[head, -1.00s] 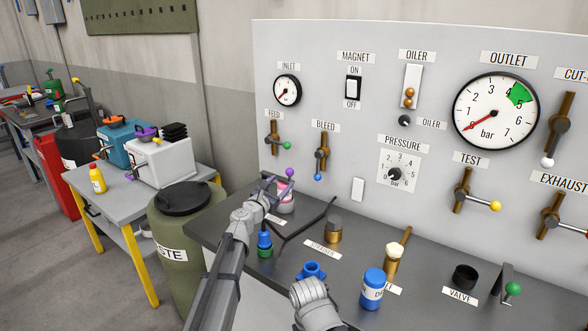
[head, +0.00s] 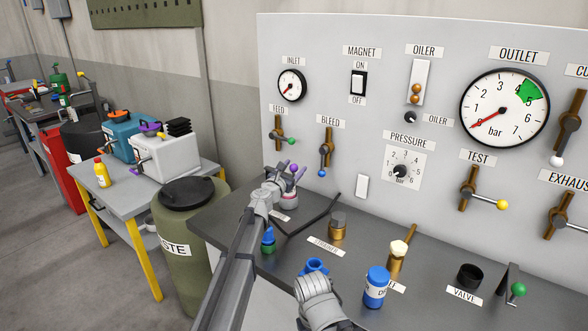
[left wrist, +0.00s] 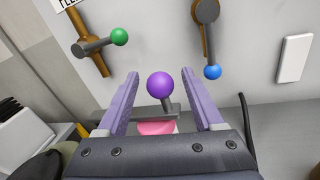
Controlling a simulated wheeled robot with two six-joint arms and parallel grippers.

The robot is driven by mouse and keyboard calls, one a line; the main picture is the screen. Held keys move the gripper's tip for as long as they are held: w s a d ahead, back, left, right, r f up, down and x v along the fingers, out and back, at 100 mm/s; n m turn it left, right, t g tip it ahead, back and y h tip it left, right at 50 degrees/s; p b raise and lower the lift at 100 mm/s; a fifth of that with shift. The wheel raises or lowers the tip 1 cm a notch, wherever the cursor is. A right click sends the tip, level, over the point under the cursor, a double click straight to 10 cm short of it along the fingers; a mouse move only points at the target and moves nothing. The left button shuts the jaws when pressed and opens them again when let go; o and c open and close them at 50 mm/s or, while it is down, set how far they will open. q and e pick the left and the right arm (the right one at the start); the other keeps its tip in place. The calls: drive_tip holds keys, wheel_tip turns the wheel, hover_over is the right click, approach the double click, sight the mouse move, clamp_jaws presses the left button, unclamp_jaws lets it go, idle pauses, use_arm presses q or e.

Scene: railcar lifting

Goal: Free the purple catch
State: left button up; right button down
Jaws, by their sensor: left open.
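The purple catch has a round purple knob (head: 295,168) on a short grey lever, above a pink and white piece (head: 288,198) at the back left of the dark bench. My left gripper (head: 284,173) is open at the knob. In the left wrist view the purple knob (left wrist: 160,84) sits between the two spread fingers (left wrist: 159,76), with a gap on either side. The grey lever runs down from the knob to a grey bar, with the pink part (left wrist: 157,127) below. The palm hides the lower part of the catch. No fingers of my right gripper show.
The feed lever with a green knob (head: 291,141) and the bleed lever with a blue knob (head: 322,173) hang on the panel close by. A black bent bar (head: 312,216) lies to the right. A strainer fitting (head: 338,227) and blue bottle (head: 376,287) stand farther right.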

use_arm(q)
drive_tip(key=shift+w, duration=0.1)
clamp_jaws()
idle(0.5)
idle(0.9)
